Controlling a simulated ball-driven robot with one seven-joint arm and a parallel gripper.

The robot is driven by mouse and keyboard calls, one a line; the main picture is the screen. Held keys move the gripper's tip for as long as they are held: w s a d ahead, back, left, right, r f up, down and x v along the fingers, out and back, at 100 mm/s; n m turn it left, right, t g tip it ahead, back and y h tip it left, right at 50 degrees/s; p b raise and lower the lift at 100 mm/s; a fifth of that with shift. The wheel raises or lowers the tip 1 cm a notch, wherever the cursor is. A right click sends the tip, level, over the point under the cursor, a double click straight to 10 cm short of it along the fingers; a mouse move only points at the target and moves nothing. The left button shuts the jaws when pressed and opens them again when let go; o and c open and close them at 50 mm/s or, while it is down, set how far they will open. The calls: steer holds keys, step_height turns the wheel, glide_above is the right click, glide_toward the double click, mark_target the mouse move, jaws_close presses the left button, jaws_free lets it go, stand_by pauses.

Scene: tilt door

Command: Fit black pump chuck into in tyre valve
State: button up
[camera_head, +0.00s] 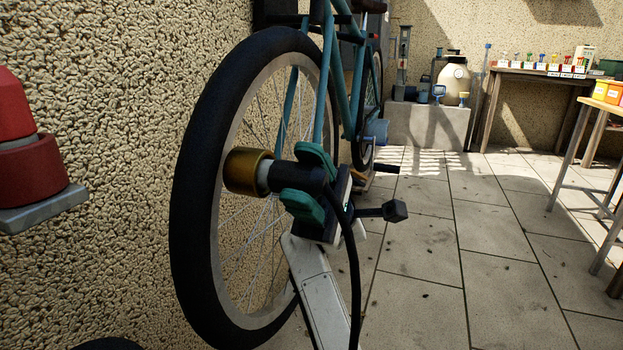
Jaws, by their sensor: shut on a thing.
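My gripper (308,182) has two teal fingers and is shut on the black pump chuck (291,178), a short dark cylinder lying sideways, pointing left. A black hose (353,270) hangs down from behind the gripper. At the chuck's left end are a pale grey collar and a brass-coloured cylinder (246,171), in front of the wheel's rim and spokes. I cannot tell whether the brass piece belongs to the chuck or to the tyre valve. No separate valve stem is clear to see. The bicycle wheel (199,190) with its black tyre stands upright at left centre.
The teal bicycle frame (335,75) rises behind my gripper. A rough stone wall (100,110) is close on the left, with a red fixture (38,150) near it. Tiled floor (450,260) is clear on the right, up to a wooden table (600,108).

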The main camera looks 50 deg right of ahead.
steer(key=shift+w+a+r, duration=0.15)
steer(key=shift+w+a, duration=0.05)
steer(key=shift+w, duration=0.05)
steer(key=shift+s+d, duration=0.15)
steer(key=shift+s, duration=0.15)
stand_by(0.4)
steer(key=shift+s+d, duration=0.3)
steer(key=shift+s, duration=0.3)
steer(key=shift+s+d, duration=0.25)
steer(key=shift+s, duration=0.35)
steer(key=shift+w+a, duration=0.25)
steer(key=shift+w, duration=0.4)
steer(key=shift+w+a, duration=0.2)
steer(key=shift+w, duration=0.4)
stand_by(0.9)
steer(key=shift+w+a, duration=0.25)
stand_by(0.4)
steer(key=o, duration=1.1)
steer(key=shift+o, duration=0.2)
